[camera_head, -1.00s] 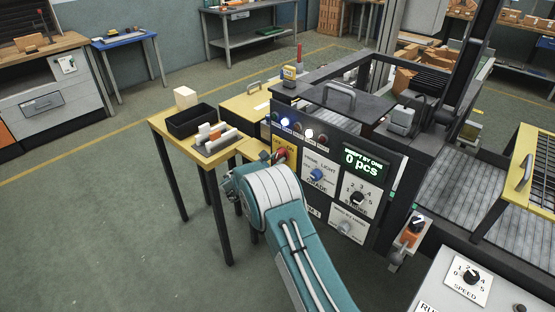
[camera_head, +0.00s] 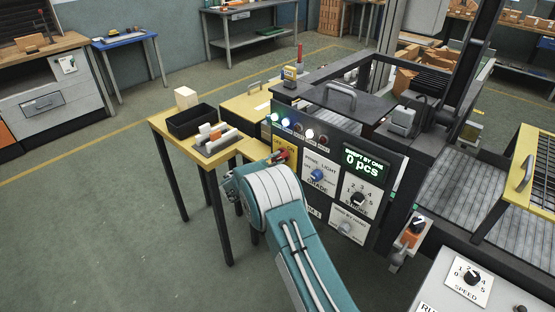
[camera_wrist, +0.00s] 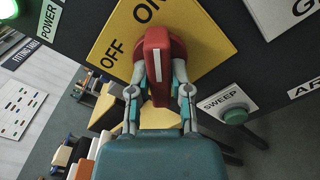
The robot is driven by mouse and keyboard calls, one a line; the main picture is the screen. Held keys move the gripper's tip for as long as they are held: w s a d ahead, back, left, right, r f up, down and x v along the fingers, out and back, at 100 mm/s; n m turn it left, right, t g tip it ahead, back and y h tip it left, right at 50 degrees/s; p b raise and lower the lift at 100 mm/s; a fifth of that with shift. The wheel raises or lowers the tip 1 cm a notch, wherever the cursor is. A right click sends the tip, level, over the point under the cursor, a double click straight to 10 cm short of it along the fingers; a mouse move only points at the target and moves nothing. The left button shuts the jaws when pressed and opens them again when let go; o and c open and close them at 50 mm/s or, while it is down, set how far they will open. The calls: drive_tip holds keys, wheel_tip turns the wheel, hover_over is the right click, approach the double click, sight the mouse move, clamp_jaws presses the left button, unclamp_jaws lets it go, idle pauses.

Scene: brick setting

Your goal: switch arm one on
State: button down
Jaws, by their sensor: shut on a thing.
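The red rotary switch handle (camera_wrist: 155,62) with a white stripe sits on a yellow plate (camera_wrist: 205,45) marked OFF and ON. In the wrist view its stripe points up toward the ON lettering, with OFF to the left. My gripper (camera_wrist: 159,78) is shut on the handle, one finger on each side. In the head view the red handle (camera_head: 283,155) shows just past my wrist at the left of the dark control panel (camera_head: 330,145). My arm hides part of the plate there. A green lamp (camera_wrist: 8,8) beside the POWER label is lit.
A green SWEEP button (camera_wrist: 235,114) sits close to my right finger. The panel also carries a blue knob (camera_head: 317,175), a black dial (camera_head: 357,198) and a display (camera_head: 362,162) reading 0 pcs. A yellow table (camera_head: 222,155) with a black bin (camera_head: 191,122) stands at left.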

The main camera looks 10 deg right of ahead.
drive_tip(key=shift+s+a+f, duration=0.1)
drive_tip(key=shift+a+f, duration=0.05)
drive_tip(key=shift+f, duration=0.05)
drive_tip(key=c, duration=0.6)
unclamp_jaws()
drive_tip(key=shift+o, duration=0.2)
drive_tip(key=shift+a+r, duration=0.1)
drive_tip(key=shift+a, duration=0.05)
drive_tip(key=v, duration=1.2)
